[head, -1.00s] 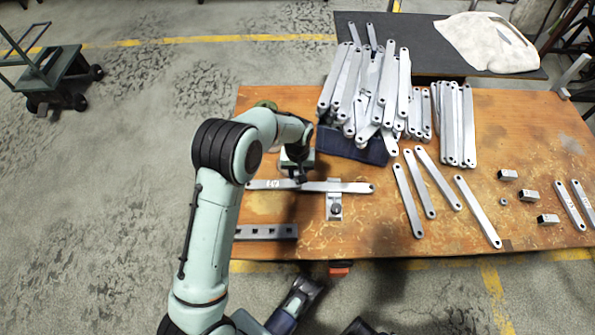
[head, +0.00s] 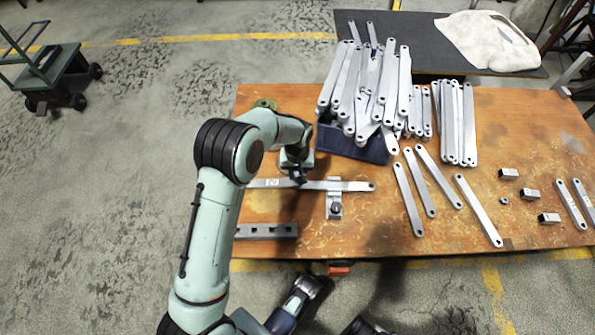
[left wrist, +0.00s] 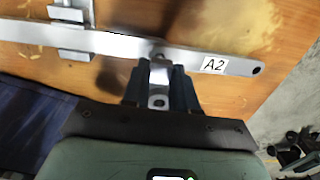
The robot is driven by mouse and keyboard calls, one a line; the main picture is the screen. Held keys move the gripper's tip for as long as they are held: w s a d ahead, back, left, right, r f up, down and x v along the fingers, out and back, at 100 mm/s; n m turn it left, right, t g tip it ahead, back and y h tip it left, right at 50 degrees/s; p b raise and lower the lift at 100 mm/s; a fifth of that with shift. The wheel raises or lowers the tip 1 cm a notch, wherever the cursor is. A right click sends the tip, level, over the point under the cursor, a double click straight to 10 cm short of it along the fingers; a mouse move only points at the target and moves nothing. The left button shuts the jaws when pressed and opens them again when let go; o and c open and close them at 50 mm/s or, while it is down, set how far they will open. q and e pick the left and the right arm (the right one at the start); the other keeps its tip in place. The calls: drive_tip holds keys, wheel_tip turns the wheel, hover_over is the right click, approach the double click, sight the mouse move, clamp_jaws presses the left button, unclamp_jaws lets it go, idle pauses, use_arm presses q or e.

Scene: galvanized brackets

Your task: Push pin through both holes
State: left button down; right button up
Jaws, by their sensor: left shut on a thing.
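My left gripper (head: 298,179) is over the middle of the long flat metal strip lying across the table. In the left wrist view, the left gripper (left wrist: 160,88) is shut on a small silver piece (left wrist: 158,101) with a dark hole, apparently the pin. The piece meets the strip where two bars seem to overlap. One bar (left wrist: 120,46) runs left. The other bar (left wrist: 237,67) carries an A2 label and has an open hole at its right end. The holes under the gripper are hidden, so I cannot tell how far the pin is in.
A metal fixture (head: 335,204) sits at the strip's right part. A slotted metal rail (head: 266,231) lies at the table's front left. A dark blue bin (head: 350,146) heaped with brackets stands behind. Loose brackets (head: 478,210) and small blocks lie to the right.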

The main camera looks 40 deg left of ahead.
use_arm(q)
drive_tip(key=shift+f+b, duration=0.45)
drive_tip(key=shift+f, duration=0.6)
use_arm(e)
drive_tip(key=shift+f, duration=0.55)
use_arm(q)
drive_tip(key=c, duration=0.8)
unclamp_jaws()
drive_tip(key=shift+r, duration=0.5)
wheel_tip(320, 180, up, 9)
drive_tip(key=p, duration=0.3)
drive_tip(key=shift+f, duration=0.2)
wheel_tip(320, 180, up, 4)
drive_tip(key=shift+f+p, duration=0.1)
drive_tip(key=shift+p, duration=0.3)
use_arm(e)
drive_tip(key=shift+t, duration=0.3)
drive_tip(key=r, duration=0.1)
drive_tip(key=a+r, duration=0.1)
drive_tip(key=r, duration=0.1)
drive_tip(key=w+r, duration=0.1)
drive_tip(key=r, duration=0.1)
drive_tip(key=shift+w+a+r, duration=0.1)
drive_tip(key=shift+a+r, duration=0.05)
